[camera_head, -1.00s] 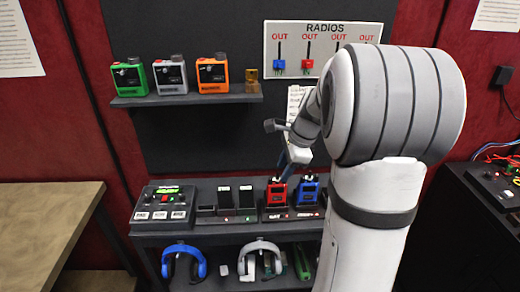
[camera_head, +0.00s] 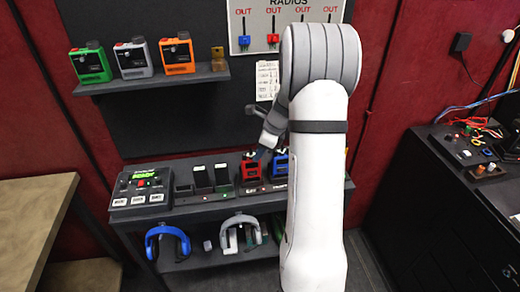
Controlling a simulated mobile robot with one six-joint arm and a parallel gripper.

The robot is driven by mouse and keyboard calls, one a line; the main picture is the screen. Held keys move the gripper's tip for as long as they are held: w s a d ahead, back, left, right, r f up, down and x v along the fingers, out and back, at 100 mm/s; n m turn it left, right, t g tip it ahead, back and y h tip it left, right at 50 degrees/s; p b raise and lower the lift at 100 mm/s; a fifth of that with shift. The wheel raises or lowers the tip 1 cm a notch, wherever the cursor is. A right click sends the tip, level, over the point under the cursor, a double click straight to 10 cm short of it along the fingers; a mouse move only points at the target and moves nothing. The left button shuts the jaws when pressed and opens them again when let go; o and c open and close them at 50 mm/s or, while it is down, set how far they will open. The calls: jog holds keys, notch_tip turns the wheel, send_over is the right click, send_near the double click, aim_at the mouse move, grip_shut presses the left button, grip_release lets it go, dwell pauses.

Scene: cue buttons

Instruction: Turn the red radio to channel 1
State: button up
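The red radio (camera_head: 251,172) stands upright in the charger row on the table, left of the blue radio (camera_head: 281,165). My gripper (camera_head: 262,152) is low over the red radio's top, pointing down. It is small and dark here, and I cannot tell whether it touches the knob or whether its fingers are open. My arm covers part of the blue radio. The channel marking on the red radio is too small to read.
Green (camera_head: 91,65), grey (camera_head: 133,60) and orange (camera_head: 177,55) radios stand on the wall shelf (camera_head: 160,80). A control box (camera_head: 140,188) sits at the table's left. Blue headphones (camera_head: 167,243) and white headphones (camera_head: 238,232) are below. A black bench (camera_head: 440,185) is at right.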

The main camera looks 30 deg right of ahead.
jog(key=shift+c, duration=0.4)
grip_shut()
jog(key=shift+n, duration=0.3)
jog(key=n+g, duration=0.1)
jog(key=n, duration=0.2)
jog(key=shift+w+d+y, duration=0.1)
jog(key=shift+w+y, duration=0.05)
jog(key=shift+y, duration=0.25)
jog(key=shift+w+n+g, duration=0.1)
jog(key=shift+n+g, duration=0.6)
jog(key=shift+n, duration=1)
jog(key=shift+o, duration=0.4)
grip_release()
